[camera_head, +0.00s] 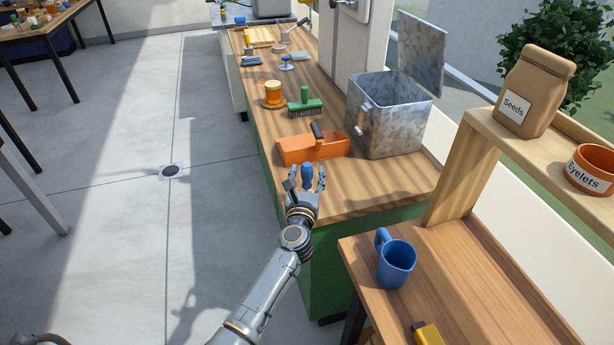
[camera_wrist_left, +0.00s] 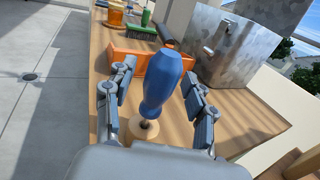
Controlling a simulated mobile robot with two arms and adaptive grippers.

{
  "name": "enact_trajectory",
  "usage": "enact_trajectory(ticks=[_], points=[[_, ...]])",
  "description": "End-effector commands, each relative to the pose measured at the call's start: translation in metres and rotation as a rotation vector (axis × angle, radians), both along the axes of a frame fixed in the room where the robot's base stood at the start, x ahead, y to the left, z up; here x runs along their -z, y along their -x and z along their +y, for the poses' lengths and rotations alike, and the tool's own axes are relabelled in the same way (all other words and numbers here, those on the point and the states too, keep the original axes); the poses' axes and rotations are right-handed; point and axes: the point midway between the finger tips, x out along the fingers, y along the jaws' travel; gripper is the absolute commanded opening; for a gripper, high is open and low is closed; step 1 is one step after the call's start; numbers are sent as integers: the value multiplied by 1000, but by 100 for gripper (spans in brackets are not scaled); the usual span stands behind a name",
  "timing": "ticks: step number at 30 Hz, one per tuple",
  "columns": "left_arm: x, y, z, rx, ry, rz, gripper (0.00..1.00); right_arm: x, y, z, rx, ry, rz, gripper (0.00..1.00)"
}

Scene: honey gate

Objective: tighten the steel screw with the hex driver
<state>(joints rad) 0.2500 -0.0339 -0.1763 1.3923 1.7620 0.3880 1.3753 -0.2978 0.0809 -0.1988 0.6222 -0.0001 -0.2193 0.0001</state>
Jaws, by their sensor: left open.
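The hex driver has a blue handle (camera_wrist_left: 163,80) and stands near upright in the left wrist view, its lower end over a round tan wooden piece (camera_wrist_left: 133,124). The blue handle also shows in the head view (camera_head: 306,171). My left gripper (camera_wrist_left: 162,88) is open, with one finger on each side of the handle and visible gaps between. In the head view, my left gripper (camera_head: 306,184) is at the bench's near end. The steel screw cannot be made out.
An orange tray (camera_head: 295,152) with a dark handle lies just beyond the driver. A galvanized metal box (camera_head: 395,125) with a raised lid stands to its right. A green brush (camera_head: 306,107) and an orange jar (camera_head: 273,94) lie farther back. A blue mug (camera_head: 397,267) stands on the nearer table.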

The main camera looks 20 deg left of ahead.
Motion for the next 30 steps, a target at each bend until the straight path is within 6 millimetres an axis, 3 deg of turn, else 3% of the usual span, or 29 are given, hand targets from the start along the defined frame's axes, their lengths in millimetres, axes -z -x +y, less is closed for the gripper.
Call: enact_trajectory(ticks=[8, 16, 25, 30], points=[[0, -3, 1, 0, 0, 0, 53, 0, 1, 6, 1, -7, 2, 40], [0, -3, 0, 0, 1, 0, 0, 1, 4, 5, 1, -5, 6, 40], [-1, -3, 0, 0, 1, 0, 0, -1, 4, 0, -1, 1, 7, 40], [-14, -3, 0, 0, 3, -1, 0, -8, 4, -1, -2, 2, 7, 40]])
